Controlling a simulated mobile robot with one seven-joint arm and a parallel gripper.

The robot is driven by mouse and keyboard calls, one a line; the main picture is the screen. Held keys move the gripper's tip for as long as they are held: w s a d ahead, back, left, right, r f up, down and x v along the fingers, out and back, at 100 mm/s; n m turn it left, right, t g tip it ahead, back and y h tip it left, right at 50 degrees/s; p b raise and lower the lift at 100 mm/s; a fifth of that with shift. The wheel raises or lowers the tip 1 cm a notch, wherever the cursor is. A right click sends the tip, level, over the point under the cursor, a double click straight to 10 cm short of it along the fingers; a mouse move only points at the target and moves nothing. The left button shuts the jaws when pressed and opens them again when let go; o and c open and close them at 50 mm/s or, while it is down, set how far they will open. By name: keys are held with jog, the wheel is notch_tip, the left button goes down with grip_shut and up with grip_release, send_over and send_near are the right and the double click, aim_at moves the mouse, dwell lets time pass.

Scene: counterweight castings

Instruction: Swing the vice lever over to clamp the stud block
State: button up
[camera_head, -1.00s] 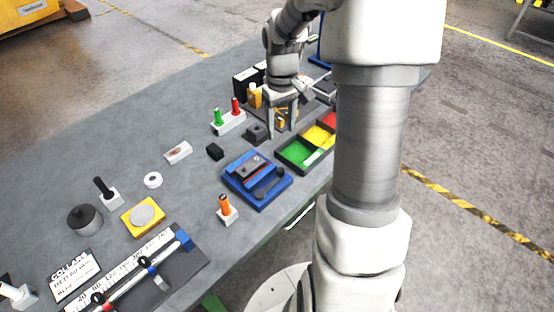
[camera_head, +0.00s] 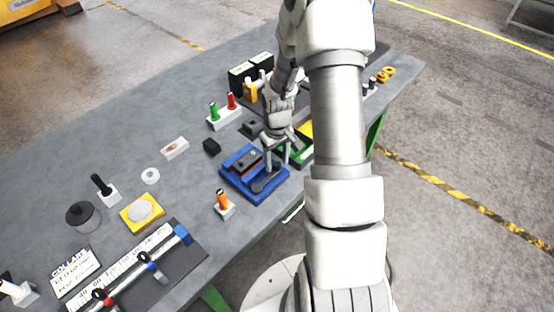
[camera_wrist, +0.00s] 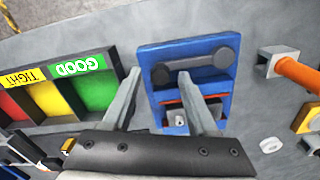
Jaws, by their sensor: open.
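The blue vice (camera_head: 241,185) sits on the bench near its front edge; it also shows in the wrist view (camera_wrist: 178,52). Its dark grey lever (camera_wrist: 200,65) lies across the plate, with a round knob at each end; it shows in the head view too (camera_head: 267,183). A grey block with a stud (camera_wrist: 180,119), apparently the stud block, sits in the vice between reddish-edged jaws, partly hidden by a finger. My gripper (camera_head: 278,161) is open and empty above the right side of the vice. In the wrist view its fingers (camera_wrist: 160,74) straddle the lever's left end; contact is unclear.
Coloured sorting trays (camera_wrist: 98,92) stand close beside the vice, partly behind my gripper. An orange-handled plug (camera_head: 224,203) stands in front of the vice. Bench to the left has clear patches.

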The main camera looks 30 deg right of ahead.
grip_shut()
dwell(0.3)
dwell(1.2)
